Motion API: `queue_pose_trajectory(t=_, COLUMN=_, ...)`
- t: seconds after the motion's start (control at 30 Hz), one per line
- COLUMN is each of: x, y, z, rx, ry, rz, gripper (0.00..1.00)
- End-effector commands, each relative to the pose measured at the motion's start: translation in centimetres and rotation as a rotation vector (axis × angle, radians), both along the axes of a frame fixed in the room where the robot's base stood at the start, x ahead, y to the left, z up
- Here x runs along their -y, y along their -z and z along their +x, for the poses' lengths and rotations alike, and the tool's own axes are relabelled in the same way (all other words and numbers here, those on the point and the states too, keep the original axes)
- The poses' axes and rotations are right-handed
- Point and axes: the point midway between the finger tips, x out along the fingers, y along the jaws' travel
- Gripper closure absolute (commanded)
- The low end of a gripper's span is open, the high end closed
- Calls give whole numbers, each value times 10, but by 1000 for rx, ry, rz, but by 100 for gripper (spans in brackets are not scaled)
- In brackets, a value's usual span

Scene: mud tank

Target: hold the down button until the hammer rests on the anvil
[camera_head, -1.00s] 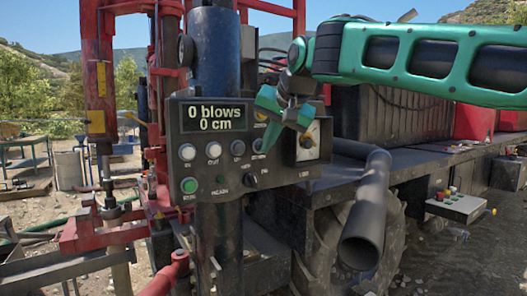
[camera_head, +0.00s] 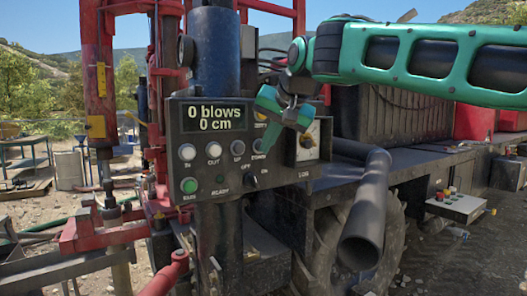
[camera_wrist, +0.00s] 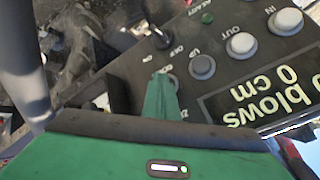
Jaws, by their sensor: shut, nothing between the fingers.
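The control panel (camera_head: 225,185) has a display (camera_head: 214,118) reading 0 blows and 0 cm. Its round buttons stand in a row below, with the up button (camera_head: 238,148) beside the down button (camera_head: 258,146). My gripper (camera_head: 268,147) is shut and empty, its green fingertips at the down button. In the wrist view my fingertips (camera_wrist: 162,80) cover the down button beside the up button (camera_wrist: 202,67); I cannot tell whether they press it. A red mast part, seemingly the hammer (camera_head: 97,75), hangs at left above a dark cap, seemingly the anvil (camera_head: 111,213), with a gap between.
A large grey pipe (camera_head: 366,205) juts forward at right. A box with coloured buttons (camera_head: 455,206) is farther right.

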Motion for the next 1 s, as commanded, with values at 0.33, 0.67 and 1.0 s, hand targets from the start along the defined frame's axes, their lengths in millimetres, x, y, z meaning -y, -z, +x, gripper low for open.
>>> queue_pose_trajectory(t=0.33, x=0, y=0, z=0, rx=0, ry=0, rz=0, gripper=100)
queue_pose_trajectory(t=0.67, x=5, y=0, z=-7, rx=2, ry=1, rz=-1, gripper=100)
queue_pose_trajectory(t=1.0, x=11, y=0, z=-16, rx=0, ry=0, rz=0, gripper=100)
